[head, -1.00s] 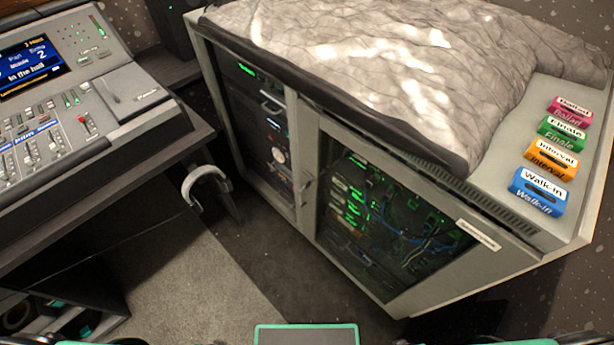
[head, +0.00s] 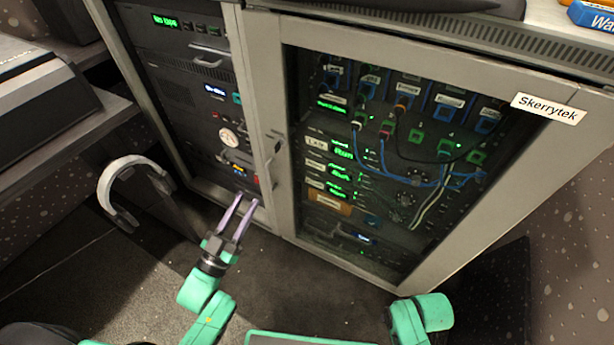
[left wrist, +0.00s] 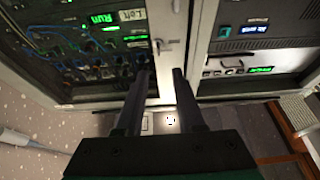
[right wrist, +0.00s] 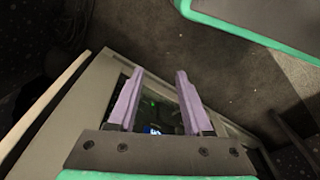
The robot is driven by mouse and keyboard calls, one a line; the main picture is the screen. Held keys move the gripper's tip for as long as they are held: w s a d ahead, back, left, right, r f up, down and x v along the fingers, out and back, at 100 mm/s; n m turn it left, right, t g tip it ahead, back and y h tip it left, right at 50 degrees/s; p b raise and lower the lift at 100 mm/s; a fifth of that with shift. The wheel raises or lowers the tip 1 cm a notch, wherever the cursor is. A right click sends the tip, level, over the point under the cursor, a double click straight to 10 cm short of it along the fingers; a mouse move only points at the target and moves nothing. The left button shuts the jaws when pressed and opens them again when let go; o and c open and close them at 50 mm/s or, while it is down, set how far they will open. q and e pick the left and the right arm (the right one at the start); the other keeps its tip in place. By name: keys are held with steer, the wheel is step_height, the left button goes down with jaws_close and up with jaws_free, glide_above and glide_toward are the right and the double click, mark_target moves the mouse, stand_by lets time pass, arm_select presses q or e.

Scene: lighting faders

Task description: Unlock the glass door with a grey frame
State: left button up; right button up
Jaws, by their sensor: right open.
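The glass door with a grey frame (head: 440,57) is shut on the cabinet's right bay, with lit devices and cables behind its glass. A small handle or lock (head: 275,149) sits on its left upright; in the left wrist view it shows at the top middle (left wrist: 165,47). Whether it is locked I cannot tell. My left gripper (head: 247,198) is open and empty, below and left of the handle, its purple fingers pointing up. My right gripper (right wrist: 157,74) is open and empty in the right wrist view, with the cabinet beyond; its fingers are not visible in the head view.
The left bay holds rack devices (head: 188,58). Grey headphones (head: 120,185) hang at the left by the desk (head: 60,145). A white "Skerrytek" label (head: 546,107) is on the door frame's upper right. The floor (head: 290,275) before the cabinet is clear.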

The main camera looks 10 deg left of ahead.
mark_target(275, 150)
arm_select(q)
steer(key=x, duration=0.9)
steer(key=r+x, duration=0.1)
steer(key=x, duration=0.4)
steer(key=shift+s+d, duration=0.15)
steer(key=shift+s, duration=0.1)
steer(key=shift+w+d+r, duration=0.15)
steer(key=shift+w, duration=0.3)
arm_select(e)
steer(key=shift+w+a+r, duration=0.1)
steer(key=shift+w+r, duration=0.1)
steer(key=shift+r, duration=0.45)
steer(key=shift+w+r, duration=0.15)
steer(key=shift+r, duration=0.45)
arm_select(q)
jaws_close()
